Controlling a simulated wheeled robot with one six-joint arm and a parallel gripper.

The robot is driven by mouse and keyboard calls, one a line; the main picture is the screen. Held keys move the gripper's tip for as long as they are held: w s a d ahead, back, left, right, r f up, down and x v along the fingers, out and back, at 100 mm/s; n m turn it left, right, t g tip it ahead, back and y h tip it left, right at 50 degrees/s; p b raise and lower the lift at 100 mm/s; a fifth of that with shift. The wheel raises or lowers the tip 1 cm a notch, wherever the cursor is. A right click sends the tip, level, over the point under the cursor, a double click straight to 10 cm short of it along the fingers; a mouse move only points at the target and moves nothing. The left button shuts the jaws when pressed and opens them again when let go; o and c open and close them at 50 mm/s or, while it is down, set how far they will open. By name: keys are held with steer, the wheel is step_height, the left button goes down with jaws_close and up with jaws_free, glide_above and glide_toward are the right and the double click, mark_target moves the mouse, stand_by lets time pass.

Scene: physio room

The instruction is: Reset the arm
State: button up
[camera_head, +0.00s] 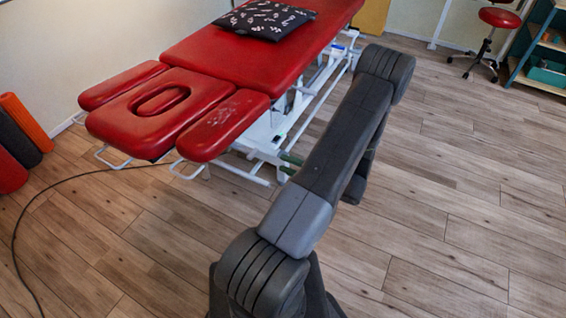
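My dark grey arm (325,165) reaches from the bottom middle of the head view up toward the top middle, in front of the right side of a red treatment table. Its far visible joint (386,70) is at the top, and the links beyond it do not show clearly. My gripper is not in the picture, so its state and anything in it are hidden.
The red treatment table (232,62) has a patterned black pillow (265,18) on it. Foam rollers (24,122) stand at the left wall. A black cable (48,188) lies on the floor. A red stool (499,18) and shelf (535,50) are top right. Floor at right is clear.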

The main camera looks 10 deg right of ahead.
mark_target(258, 152)
steer(key=x, duration=1.4)
steer(key=shift+d, duration=0.1)
steer(key=n+b, duration=0.2)
steer(key=n, duration=0.1)
steer(key=shift+r+n+b, duration=0.2)
steer(key=shift+n+b, duration=0.35)
steer(key=shift+n, duration=0.5)
steer(key=shift+r+n+b, duration=0.15)
steer(key=shift+n+b, duration=0.4)
steer(key=shift+n, duration=0.5)
stand_by(0.4)
stand_by(0.4)
